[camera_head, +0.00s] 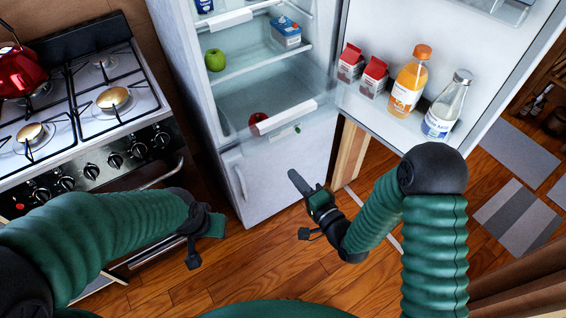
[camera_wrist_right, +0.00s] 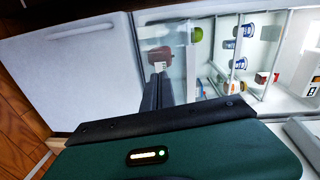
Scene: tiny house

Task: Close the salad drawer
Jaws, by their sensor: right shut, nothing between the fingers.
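The salad drawer (camera_head: 236,109) is a clear bin with a white front strip (camera_head: 288,116), low in the open fridge. It appears pulled partly out, its front over the lower fridge door. A red item (camera_head: 257,119) lies inside, behind the strip. My right gripper (camera_head: 293,176) is shut and empty, below and in front of the drawer, apart from it in the head view. In the right wrist view, its dark fingers (camera_wrist_right: 157,78) point toward the drawer (camera_wrist_right: 180,65); contact cannot be told. My left gripper (camera_head: 211,226) is at lower left, near the stove; its fingers are unclear.
The open fridge door (camera_head: 420,30) stands at right, holding cartons (camera_head: 374,76), a juice bottle (camera_head: 409,80) and a milk bottle (camera_head: 447,105). The stove (camera_head: 75,100) is at left. Wooden floor (camera_head: 240,265) is clear in front.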

